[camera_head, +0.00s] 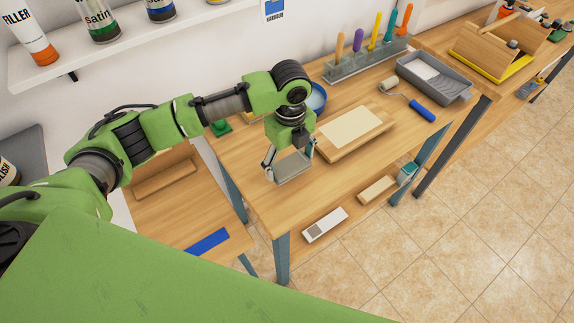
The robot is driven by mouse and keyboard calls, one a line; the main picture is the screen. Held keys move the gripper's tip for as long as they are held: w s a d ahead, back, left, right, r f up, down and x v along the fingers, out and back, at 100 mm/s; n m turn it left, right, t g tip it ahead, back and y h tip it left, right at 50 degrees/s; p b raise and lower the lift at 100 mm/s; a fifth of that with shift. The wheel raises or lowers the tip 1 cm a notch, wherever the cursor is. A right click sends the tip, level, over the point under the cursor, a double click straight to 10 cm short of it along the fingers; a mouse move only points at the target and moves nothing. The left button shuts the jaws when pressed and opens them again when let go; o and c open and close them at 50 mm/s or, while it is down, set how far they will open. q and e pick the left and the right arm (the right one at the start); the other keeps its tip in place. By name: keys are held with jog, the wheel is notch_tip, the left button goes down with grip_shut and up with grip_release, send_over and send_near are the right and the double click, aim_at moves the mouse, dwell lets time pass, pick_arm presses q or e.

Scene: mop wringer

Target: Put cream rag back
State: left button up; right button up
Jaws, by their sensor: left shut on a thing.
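A flat cream rectangle (352,127), which looks like the cream rag, lies on a wooden board (345,146) on the workbench. My left gripper (288,166) points down over the front left part of the bench, to the left of the board. It is shut on a grey flat piece (294,168) at its fingertips. I cannot tell exactly what this piece is or whether it touches the bench top. The gripper is apart from the cream rectangle. My right gripper is not in view.
Behind the board stand a rack (367,60) of coloured-handled tools and a grey paint tray (433,78). A blue-handled roller (421,109) lies right of the board. A blue round container (317,98) is partly hidden by my arm. The bench's front corner (277,229) is bare.

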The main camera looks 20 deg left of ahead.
aim_at(287, 162)
pick_arm(q)
jog(key=shift+w+a+f, duration=0.15)
jog(key=shift+a+f, duration=0.1)
jog(key=shift+f, duration=0.05)
jog(key=f+p, duration=0.1)
jog(key=f, duration=0.2)
jog(key=shift+a+p, duration=0.2)
jog(key=shift+p, duration=0.15)
jog(key=shift+f, duration=0.3)
jog(key=shift+f, duration=0.15)
jog(key=o, duration=1.1)
jog(key=shift+o, duration=0.2)
